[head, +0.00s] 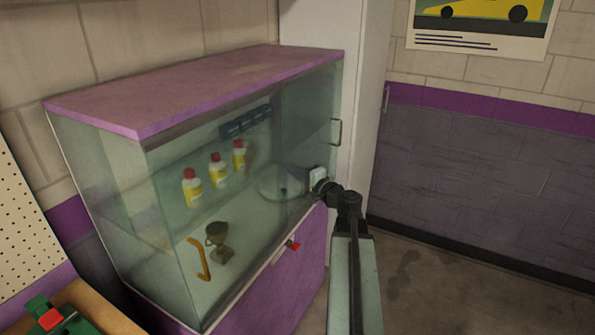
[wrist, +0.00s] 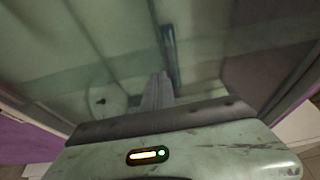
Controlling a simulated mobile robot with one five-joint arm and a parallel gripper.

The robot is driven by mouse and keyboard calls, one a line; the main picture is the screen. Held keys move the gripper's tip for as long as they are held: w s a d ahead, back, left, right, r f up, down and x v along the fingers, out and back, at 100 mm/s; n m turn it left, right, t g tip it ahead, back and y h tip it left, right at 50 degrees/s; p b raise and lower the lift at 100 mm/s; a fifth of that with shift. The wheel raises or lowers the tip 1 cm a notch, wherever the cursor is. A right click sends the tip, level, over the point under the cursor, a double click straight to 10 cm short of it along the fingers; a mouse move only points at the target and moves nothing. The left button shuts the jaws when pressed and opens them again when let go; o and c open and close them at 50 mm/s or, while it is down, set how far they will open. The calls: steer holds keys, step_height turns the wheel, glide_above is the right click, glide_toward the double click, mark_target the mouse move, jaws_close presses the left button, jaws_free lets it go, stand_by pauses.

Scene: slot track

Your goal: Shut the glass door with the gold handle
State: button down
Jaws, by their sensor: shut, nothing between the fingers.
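The glass display case has a front of glass panes (head: 225,215). The curved gold handle (head: 203,260) is at the lower left of the front, far left of my gripper. A grey bar handle (head: 336,132) is at the right end of the front, above my gripper. A bar that looks like it stands upright beyond my fingers in the wrist view (wrist: 170,52). My gripper (wrist: 158,90) is shut and empty. In the head view it is at the right part of the glass, and its fingers are hard to make out; I cannot tell if they touch it.
Inside the case are several bottles (head: 217,170), a trophy (head: 218,241) and a blue strip (head: 246,121). A red piece (head: 293,246) sticks out of the purple base (head: 300,275). A white cabinet (head: 362,90) stands close behind on the right. The floor (head: 450,295) at right is clear.

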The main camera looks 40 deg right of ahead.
steer(key=shift+a+y, duration=0.3)
steer(key=shift+a, duration=0.1)
steer(key=shift+w+d, duration=0.1)
steer(key=d, duration=0.1)
steer(key=w+d, duration=0.1)
steer(key=d, duration=0.2)
steer(key=shift+w, duration=0.4)
glide_toward(291, 162)
steer(key=s, duration=0.4)
steer(key=shift+s+d+r, duration=0.1)
steer(key=shift+s+r, duration=0.05)
steer(key=shift+s, duration=0.1)
